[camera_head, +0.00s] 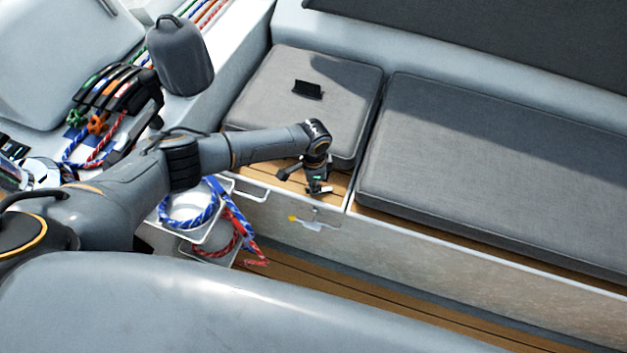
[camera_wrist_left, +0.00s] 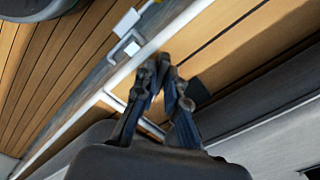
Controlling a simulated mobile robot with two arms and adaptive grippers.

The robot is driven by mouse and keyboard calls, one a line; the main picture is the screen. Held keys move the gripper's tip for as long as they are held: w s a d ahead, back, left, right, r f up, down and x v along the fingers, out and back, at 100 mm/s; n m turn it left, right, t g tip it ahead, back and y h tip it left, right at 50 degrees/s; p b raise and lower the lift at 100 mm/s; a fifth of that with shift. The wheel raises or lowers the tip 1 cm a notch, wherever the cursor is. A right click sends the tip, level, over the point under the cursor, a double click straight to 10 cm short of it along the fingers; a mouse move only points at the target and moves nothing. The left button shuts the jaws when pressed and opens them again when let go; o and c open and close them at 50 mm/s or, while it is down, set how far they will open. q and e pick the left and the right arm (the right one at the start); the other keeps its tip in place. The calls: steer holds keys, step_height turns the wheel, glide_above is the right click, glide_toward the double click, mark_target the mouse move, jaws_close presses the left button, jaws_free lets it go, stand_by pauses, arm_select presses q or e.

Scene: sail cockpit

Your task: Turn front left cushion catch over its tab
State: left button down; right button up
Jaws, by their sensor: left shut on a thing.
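My left gripper (camera_head: 318,188) reaches down at the front edge of the seat, just in front of the smaller grey cushion (camera_head: 335,85). My right gripper is not in view.
A metal latch (camera_head: 315,217) with a yellow tag sits on the locker front below the gripper. A white handle (camera_head: 250,188) is left of it. Coiled blue rope (camera_head: 187,212) hangs nearby. A longer cushion (camera_head: 500,165) lies right.

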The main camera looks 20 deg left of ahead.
arm_select(q)
steer(key=n+p, duration=0.3)
steer(key=n, duration=0.3)
steer(key=shift+d+r+p, duration=0.1)
steer(key=shift+r+p, duration=0.05)
steer(key=shift+p, duration=0.15)
steer(key=n+p, duration=0.1)
steer(key=n, duration=0.2)
steer(key=shift+n, duration=0.3)
steer(key=shift+n+p, duration=0.5)
steer(key=shift+n, duration=0.4)
steer(key=shift+w, duration=0.1)
steer(key=c, duration=1.4)
jaws_free()
step_height(320, 180, up, 12)
